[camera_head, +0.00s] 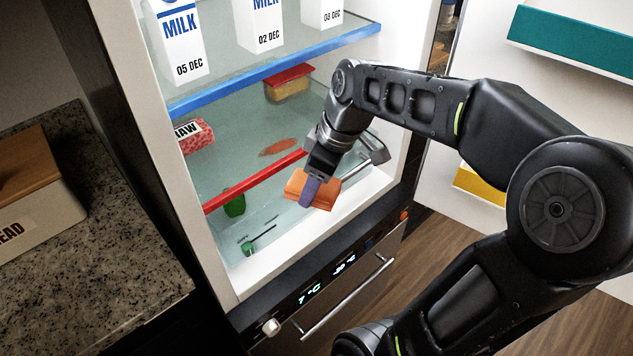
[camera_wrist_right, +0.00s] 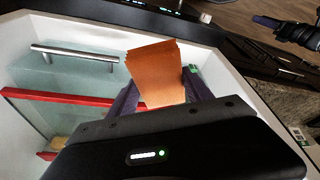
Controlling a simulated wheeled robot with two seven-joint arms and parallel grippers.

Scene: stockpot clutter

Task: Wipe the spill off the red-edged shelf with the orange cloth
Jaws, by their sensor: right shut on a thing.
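The red-edged shelf (camera_head: 255,180) is a glass shelf in the open fridge. A reddish-orange spill (camera_head: 280,147) lies on its glass, toward the right. My right gripper (camera_head: 311,190) is shut on the orange cloth (camera_head: 325,196), in front of the right part of the red edge. In the right wrist view the orange cloth (camera_wrist_right: 155,72) sticks out between the purple fingers, and the red edge (camera_wrist_right: 60,97) runs to the left. In that view a dark gripper (camera_wrist_right: 268,22), apparently my left, shows at the upper right; its opening is unclear.
A raw meat pack (camera_head: 195,135) sits at the shelf's left, and a red-lidded container (camera_head: 289,82) at the back. Milk cartons (camera_head: 177,40) stand on the blue-edged shelf (camera_head: 275,68) above. A metal handle (camera_head: 371,155) is right of my gripper.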

